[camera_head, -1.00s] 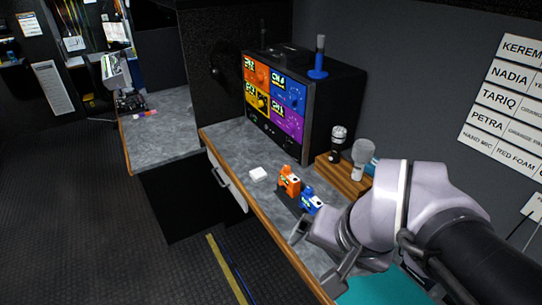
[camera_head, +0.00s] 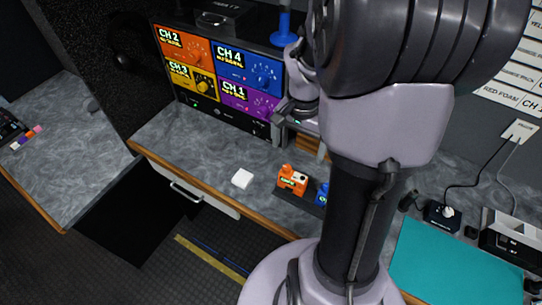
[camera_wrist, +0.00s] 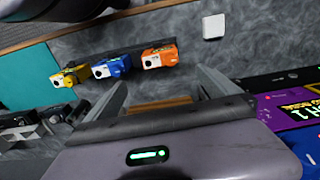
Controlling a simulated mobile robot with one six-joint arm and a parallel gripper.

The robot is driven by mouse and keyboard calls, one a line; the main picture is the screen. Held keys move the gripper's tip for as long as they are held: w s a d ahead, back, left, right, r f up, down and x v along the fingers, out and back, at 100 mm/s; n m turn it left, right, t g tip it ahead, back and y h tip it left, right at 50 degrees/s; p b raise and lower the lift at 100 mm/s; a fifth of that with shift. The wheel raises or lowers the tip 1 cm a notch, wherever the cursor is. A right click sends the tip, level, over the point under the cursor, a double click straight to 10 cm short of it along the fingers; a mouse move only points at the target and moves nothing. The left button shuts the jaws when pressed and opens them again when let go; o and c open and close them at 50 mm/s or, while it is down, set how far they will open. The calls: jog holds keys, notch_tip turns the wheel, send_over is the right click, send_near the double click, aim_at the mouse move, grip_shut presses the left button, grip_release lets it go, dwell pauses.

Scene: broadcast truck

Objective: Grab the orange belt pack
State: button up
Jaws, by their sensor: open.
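The orange belt pack (camera_head: 292,180) stands upright on a dark base on the counter, beside a blue belt pack (camera_head: 322,194) partly hidden by my arm. In the wrist view the orange pack (camera_wrist: 160,56) is at the end of a row with the blue pack (camera_wrist: 112,67) and a yellow pack (camera_wrist: 70,75). My gripper (camera_wrist: 163,90) is open and empty, apart from the packs. In the head view my gripper (camera_head: 288,122) is in front of the channel panel, beyond the orange pack, and partly hidden by my arm.
A white block (camera_head: 242,178) lies left of the orange pack; counter around it is clear. The colored channel unit (camera_head: 215,75) stands behind. A wooden stand (camera_head: 306,142) is partly hidden near my gripper. A teal mat (camera_head: 455,262) and a black device with cables (camera_head: 441,215) are at right.

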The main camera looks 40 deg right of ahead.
aim_at(295, 175)
jog(key=f+b, duration=0.1)
jog(key=f, duration=0.4)
jog(key=f+b, duration=0.2)
jog(key=f, duration=0.3)
jog(key=shift+s+f, duration=0.2)
jog(key=shift+f, duration=0.05)
jog(key=f+b, duration=0.1)
jog(key=f, duration=0.2)
jog(key=f+b, duration=0.1)
jog(key=f, duration=0.1)
jog(key=shift+w+f+b, duration=0.15)
jog(key=shift+w+b, duration=0.15)
jog(key=shift+b, duration=0.05)
jog(key=shift+c, duration=1.1)
jog(key=c, duration=1.4)
